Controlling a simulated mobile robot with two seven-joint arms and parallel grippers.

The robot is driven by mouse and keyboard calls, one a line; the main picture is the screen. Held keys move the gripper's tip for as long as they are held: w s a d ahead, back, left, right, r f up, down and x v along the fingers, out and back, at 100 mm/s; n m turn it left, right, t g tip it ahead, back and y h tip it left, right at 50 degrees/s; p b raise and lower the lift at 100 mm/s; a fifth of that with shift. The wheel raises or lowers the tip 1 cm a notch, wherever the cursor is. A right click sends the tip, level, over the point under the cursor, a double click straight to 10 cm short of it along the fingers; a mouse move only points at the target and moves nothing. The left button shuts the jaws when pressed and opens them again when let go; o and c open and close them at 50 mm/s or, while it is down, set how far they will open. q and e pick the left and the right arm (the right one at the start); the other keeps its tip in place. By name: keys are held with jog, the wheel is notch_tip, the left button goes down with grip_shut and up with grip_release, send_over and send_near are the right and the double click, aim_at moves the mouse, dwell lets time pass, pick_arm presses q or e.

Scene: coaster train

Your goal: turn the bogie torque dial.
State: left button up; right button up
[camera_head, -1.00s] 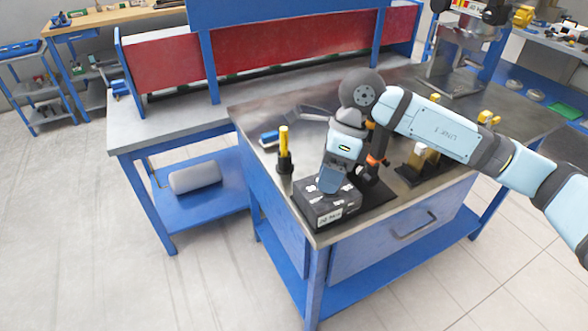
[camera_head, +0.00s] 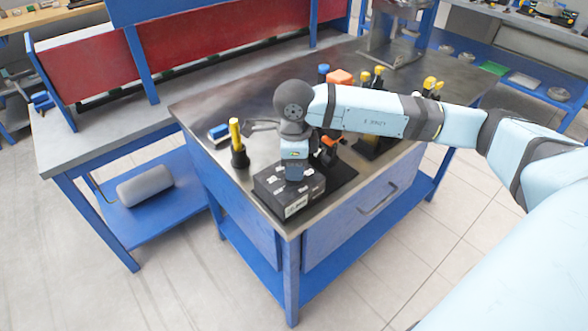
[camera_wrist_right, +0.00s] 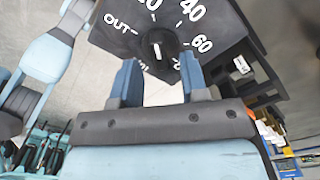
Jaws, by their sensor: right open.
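The dial sits on a black box (camera_head: 312,186) at the near corner of the metal-topped workbench. In the right wrist view its black dial knob (camera_wrist_right: 158,45) carries a white pointer line, with white markings such as OUT, 40 and 60 around it. My right gripper (camera_wrist_right: 160,68) is open, one finger to each side just below the knob in that view; I cannot tell whether they touch it. In the head view my right gripper (camera_head: 294,178) points down over the box and hides the knob. My left gripper is out of view.
A yellow-handled tool in a black holder (camera_head: 239,158) stands left of the box. A blue block (camera_head: 219,132) lies behind it. Black stands with orange and yellow parts are to the right. A grey cylinder (camera_head: 145,186) lies on a lower blue shelf.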

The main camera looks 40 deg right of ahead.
jog(key=shift+f, duration=1)
grip_shut()
